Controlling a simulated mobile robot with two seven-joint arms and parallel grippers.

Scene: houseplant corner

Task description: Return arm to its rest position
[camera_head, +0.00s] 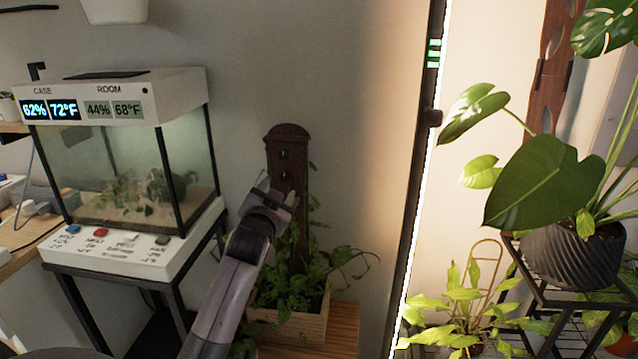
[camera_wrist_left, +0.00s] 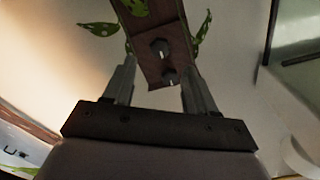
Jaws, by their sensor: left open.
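My left arm (camera_head: 228,290) reaches up from the bottom of the head view. Its gripper (camera_head: 277,190) is open in front of a dark wooden post (camera_head: 286,142) with dark knobs on its face. In the left wrist view the open fingers (camera_wrist_left: 160,90) point toward the post (camera_wrist_left: 155,25), which shows between them with two dark knobs (camera_wrist_left: 160,47). Nothing is visibly held. I cannot tell how far the fingertips are from the post. My right gripper is not in view.
A planter box (camera_head: 290,325) with trailing leaves stands below the post. A glass case (camera_head: 130,165) with a display and buttons is at left. A lit vertical edge (camera_head: 418,200) and a dark ribbed pot (camera_head: 575,258) on a black stand are at right.

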